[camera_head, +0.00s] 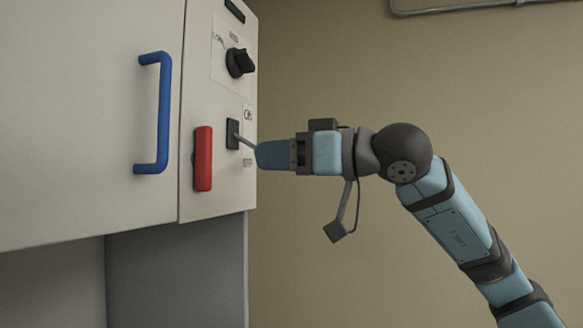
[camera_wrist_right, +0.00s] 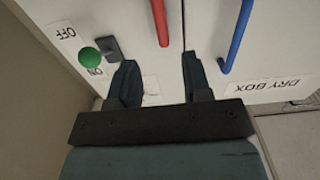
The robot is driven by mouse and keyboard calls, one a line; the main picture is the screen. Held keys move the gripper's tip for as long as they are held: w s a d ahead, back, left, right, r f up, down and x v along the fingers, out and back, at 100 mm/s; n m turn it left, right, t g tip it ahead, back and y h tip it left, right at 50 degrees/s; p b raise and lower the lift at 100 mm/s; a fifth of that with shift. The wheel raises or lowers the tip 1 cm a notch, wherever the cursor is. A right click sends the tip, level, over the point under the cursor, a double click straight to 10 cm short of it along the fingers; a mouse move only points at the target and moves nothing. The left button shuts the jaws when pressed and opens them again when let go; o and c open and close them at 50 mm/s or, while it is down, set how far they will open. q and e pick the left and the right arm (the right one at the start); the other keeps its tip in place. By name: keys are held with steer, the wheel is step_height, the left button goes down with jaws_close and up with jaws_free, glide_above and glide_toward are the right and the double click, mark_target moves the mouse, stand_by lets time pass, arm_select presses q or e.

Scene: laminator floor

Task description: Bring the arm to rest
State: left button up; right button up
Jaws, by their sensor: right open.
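My right arm (camera_head: 440,215) comes in from the right in the head view. Its gripper (camera_head: 260,155) is in front of the cabinet's control panel, beside a toggle lever (camera_head: 243,139) on a dark plate, partly covering it. In the wrist view the right gripper (camera_wrist_right: 160,75) is open, with nothing between its two dark fingers. The lever's green ball knob (camera_wrist_right: 89,57) is left of the fingers and apart from them, between the OFF and ON labels. I cannot tell which way the lever is set. My left gripper is not in view.
The pale cabinet (camera_head: 80,110) has a blue door handle (camera_head: 163,112), a red handle (camera_head: 203,158) and a black rotary knob (camera_head: 239,62). A DRY BOX label (camera_wrist_right: 282,84) shows in the wrist view. The space right of the cabinet, before the plain wall (camera_head: 340,60), is free.

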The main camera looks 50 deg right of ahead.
steer(key=shift+v, duration=0.95)
